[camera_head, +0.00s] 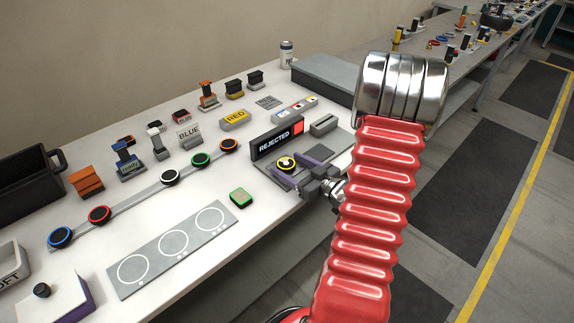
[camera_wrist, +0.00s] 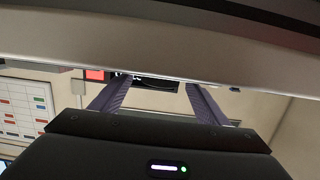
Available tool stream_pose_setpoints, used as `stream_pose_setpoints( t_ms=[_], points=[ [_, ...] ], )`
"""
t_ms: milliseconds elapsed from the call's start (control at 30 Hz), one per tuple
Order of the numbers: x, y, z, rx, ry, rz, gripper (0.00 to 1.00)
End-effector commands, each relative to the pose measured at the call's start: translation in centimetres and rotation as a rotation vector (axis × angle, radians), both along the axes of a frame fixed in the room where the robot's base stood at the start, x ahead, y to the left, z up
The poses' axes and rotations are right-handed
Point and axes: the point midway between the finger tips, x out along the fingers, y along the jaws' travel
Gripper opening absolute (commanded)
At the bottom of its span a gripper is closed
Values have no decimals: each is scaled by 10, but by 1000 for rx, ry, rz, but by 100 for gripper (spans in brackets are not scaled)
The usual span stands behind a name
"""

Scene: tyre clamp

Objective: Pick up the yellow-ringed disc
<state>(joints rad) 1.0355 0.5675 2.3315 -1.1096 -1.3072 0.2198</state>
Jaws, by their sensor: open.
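The yellow-ringed disc (camera_head: 286,163) is dark with a yellow band and sits in front of the black REJECTED sign (camera_head: 277,141), near the right edge of the white bench. My gripper (camera_head: 291,161) is low over the bench there. Its two purple fingers are apart, one on each side of the disc in the head view. I cannot tell whether they touch it. In the wrist view, both fingers of my gripper (camera_wrist: 157,84) show spread, with the sign (camera_wrist: 140,80) beyond; the disc cannot be made out there.
Several ringed discs, including red (camera_head: 99,215) and green (camera_head: 200,160), lie along a grey rail to the left. A grey plate with three circles (camera_head: 172,243) lies in front. A green-edged block (camera_head: 241,197) is nearby. A grey box (camera_head: 325,125) stands behind the sign.

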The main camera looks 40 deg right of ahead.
Motion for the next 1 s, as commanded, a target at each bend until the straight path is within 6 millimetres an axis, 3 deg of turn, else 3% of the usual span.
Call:
stream_pose_setpoints(
  t_ms=[400, 1000],
  points=[
    [0, 0, 0, 0, 0, 0, 68],
    [0, 0, 0, 0, 0, 0, 26]
  ],
)
